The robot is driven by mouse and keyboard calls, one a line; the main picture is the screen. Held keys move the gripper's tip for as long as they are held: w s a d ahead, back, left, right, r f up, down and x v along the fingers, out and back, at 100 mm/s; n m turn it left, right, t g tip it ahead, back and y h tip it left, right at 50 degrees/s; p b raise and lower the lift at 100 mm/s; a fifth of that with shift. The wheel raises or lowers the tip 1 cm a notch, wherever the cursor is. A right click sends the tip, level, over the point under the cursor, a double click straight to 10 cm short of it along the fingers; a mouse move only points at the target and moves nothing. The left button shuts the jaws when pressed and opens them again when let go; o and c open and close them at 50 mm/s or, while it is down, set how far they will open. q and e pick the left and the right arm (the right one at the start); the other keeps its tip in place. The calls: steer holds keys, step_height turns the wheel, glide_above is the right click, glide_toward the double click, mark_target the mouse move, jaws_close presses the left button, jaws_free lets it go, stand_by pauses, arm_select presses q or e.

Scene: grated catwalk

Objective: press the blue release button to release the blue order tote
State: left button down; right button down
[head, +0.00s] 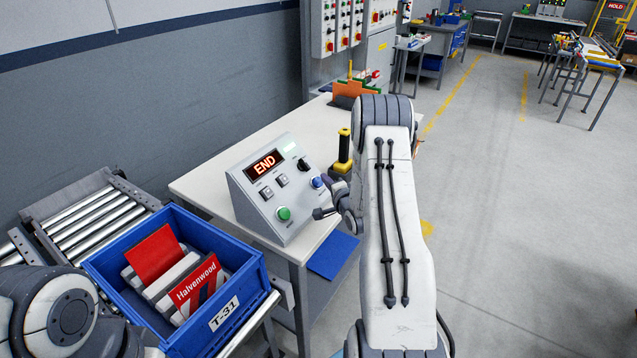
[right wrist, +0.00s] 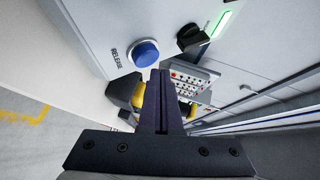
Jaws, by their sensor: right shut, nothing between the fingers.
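The blue release button (head: 318,182) is on the right side of a grey sloped control box (head: 251,207). In the right wrist view the button (right wrist: 146,53) has the word RELEASE beside it. My right gripper (head: 331,185) is shut and empty, close beside the button. In the wrist view its fingertips (right wrist: 159,72) show just below the button; I cannot tell whether they touch it. The blue order tote (head: 238,292), labelled T-31, sits at the lower left on rollers, holding red and white packs. My left arm shows at the lower left, its gripper out of view.
The box has a lit END display (head: 264,163), a green button (head: 284,213), a black knob (head: 303,164) and smaller buttons. It stands on a pale table (head: 213,184). A yellow and black handle (head: 344,150) stands behind it. Roller conveyor (head: 95,217) lies left; open floor right.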

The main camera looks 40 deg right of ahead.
steer(key=shift+w+a+f+b, duration=0.15)
steer(key=shift+w+f+b, duration=0.15)
steer(key=shift+f+b, duration=0.05)
